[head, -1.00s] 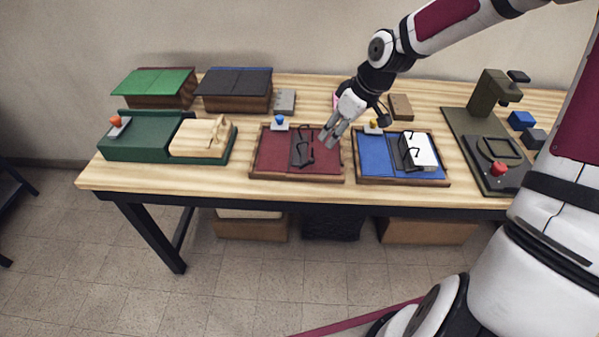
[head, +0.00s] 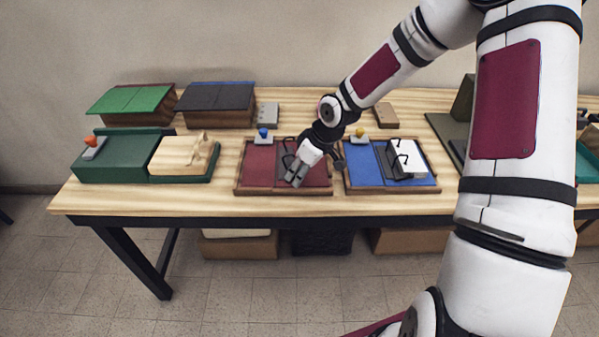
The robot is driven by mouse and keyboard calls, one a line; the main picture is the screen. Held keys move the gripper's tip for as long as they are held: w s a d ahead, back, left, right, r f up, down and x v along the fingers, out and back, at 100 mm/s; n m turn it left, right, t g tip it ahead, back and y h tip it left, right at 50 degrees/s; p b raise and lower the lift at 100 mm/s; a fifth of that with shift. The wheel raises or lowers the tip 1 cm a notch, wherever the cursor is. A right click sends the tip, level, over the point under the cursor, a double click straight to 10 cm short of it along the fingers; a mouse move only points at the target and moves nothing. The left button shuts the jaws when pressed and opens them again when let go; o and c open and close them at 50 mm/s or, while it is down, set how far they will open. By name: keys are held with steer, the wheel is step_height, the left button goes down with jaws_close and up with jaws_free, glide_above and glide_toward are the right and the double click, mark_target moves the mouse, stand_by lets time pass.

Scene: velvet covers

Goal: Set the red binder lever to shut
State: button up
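The red binder (head: 257,168) lies open in a wooden-edged tray near the table's front, with a dark ring strip down its middle. Its lever, with a blue knob (head: 263,133), stands on a small grey plate at the binder's back edge. My gripper (head: 295,181) is over the middle of the red binder, pointing down and to the left, in front of and right of the lever. It hides part of the rings. Its grey fingers look close together, but I cannot tell whether they are shut or touch the binder. Nothing shows between them.
The blue binder (head: 362,169), with a yellow-knobbed lever (head: 360,132) and white paper (head: 411,159), lies just to the right. A green box (head: 122,157) with a wooden block (head: 182,156) stands left. Two folders on boxes (head: 217,96) stand behind.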

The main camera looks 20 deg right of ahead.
steer(key=shift+f, duration=0.15)
jaws_close()
steer(key=shift+s+d+f+y+p, duration=0.25)
steer(key=shift+y+p, duration=0.25)
steer(key=shift+p, duration=0.55)
steer(key=shift+d+f+t+y+p, duration=0.2)
steer(key=shift+f+t+y+p, duration=0.3)
steer(key=shift+y, duration=0.4)
steer(key=shift+w+r, duration=0.1)
